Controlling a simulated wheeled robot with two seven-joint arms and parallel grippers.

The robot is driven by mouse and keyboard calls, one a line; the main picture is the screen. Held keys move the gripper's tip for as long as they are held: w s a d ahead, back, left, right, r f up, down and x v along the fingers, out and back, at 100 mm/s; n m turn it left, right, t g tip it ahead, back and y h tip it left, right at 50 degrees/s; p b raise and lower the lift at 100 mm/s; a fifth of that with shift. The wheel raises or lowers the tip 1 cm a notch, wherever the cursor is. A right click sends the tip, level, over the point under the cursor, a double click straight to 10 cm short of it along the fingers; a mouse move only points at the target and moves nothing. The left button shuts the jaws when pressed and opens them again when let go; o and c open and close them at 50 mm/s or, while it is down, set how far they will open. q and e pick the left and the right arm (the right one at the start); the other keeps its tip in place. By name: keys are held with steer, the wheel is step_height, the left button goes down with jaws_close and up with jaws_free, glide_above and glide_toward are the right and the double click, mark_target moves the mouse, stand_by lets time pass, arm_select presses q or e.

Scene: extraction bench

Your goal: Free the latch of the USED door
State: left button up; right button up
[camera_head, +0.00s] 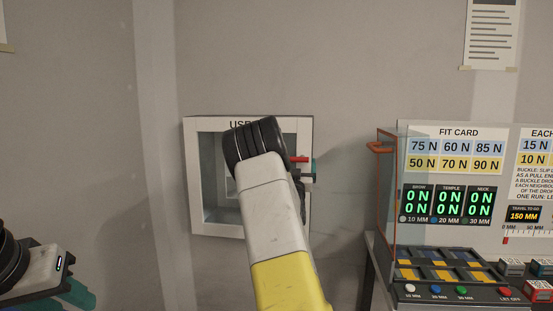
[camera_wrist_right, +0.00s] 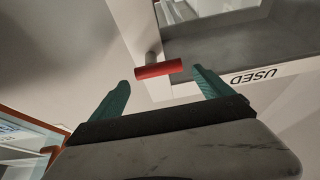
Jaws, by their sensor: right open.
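The USED door (camera_head: 210,222) is a pale framed hatch in the wall, its label partly hidden by my right arm. Its latch has a red bar handle (camera_head: 299,159) at the frame's right side. The red handle also shows in the right wrist view (camera_wrist_right: 158,70), on a short grey stem. My right gripper (camera_wrist_right: 161,77) is open, its teal fingers apart on either side of the handle, which lies between or just beyond the tips; I cannot tell the depth. My left gripper (camera_head: 76,296) is partly in view at lower left.
A bench with a fit card board (camera_head: 458,133), lit number displays and a button panel (camera_head: 450,292) stands at the right. A clear guard with an orange edge (camera_head: 381,148) rises at its left end.

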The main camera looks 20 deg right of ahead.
mark_target(299, 158)
steer(key=x, duration=0.4)
steer(key=shift+w+d+r, duration=0.1)
steer(key=shift+w+d, duration=0.15)
steer(key=shift+w, duration=0.1)
steer(key=shift+c, duration=0.4)
steer(key=c, duration=1.3)
